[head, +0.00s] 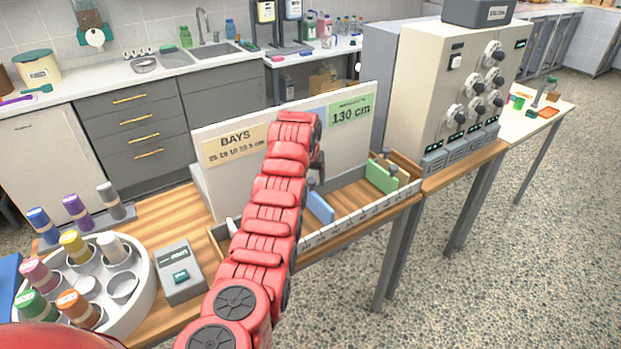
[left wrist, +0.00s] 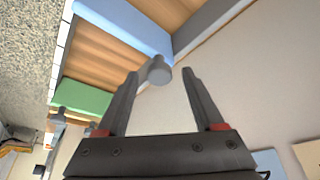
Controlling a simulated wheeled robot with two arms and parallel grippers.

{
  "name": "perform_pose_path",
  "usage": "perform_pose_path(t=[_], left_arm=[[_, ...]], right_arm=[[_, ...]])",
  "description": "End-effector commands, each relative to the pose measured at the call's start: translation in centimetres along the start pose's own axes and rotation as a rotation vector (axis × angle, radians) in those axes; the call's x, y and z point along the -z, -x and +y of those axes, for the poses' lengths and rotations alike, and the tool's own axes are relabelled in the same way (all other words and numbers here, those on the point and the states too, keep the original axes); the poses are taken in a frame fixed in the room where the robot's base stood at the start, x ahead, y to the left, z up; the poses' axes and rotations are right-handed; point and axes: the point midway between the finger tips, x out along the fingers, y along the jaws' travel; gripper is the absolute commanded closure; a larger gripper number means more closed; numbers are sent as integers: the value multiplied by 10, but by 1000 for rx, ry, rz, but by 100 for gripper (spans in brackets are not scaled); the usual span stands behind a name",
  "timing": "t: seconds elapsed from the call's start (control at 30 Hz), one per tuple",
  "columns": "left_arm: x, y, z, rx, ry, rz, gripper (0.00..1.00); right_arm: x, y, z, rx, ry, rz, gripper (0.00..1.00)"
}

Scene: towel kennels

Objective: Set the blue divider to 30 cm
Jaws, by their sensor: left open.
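The blue divider (head: 320,207) stands across the long wooden tray, near its middle. A grey knob (head: 312,183) shows at its far end. In the left wrist view the blue divider (left wrist: 125,28) is at the top, and the grey knob (left wrist: 158,70) shows between my open left fingertips (left wrist: 160,73), with clear space to each finger. I cannot tell how deep the knob sits between them. In the head view my red left arm hides most of the left gripper and part of the tray. My right gripper is not in view.
A green divider (head: 381,177) with grey knobs stands further right in the tray. A pale board (head: 230,178) with BAYS and 130 cm signs rises behind it. A white scale strip (head: 350,218) runs along the front. A bottle carousel (head: 140,300) and a grey box (head: 180,272) stand left.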

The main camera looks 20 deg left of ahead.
Motion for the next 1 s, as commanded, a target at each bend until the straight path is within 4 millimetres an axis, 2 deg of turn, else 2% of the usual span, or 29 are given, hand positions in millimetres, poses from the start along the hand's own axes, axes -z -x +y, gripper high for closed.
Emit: perform_pose_path(t=[0.23, 0.37, 0.53, 0.73, 0.8, 1.0], left_arm=[[0, 1, 0, 0, 0, 1, 31], [1, 8, 0, -1, 0, 2, 31], [1, 36, 1, -1, -1, 7, 31], [1, 92, 1, -1, -1, 8, 31], [2, 98, 4, 0, -5, 1, 31], [2, 114, 3, 1, -4, 1, 31]], right_arm=[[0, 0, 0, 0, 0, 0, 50], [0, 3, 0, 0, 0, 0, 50], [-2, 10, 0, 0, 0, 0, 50], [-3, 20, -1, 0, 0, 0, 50], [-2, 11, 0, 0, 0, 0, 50], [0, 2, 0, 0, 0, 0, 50]])
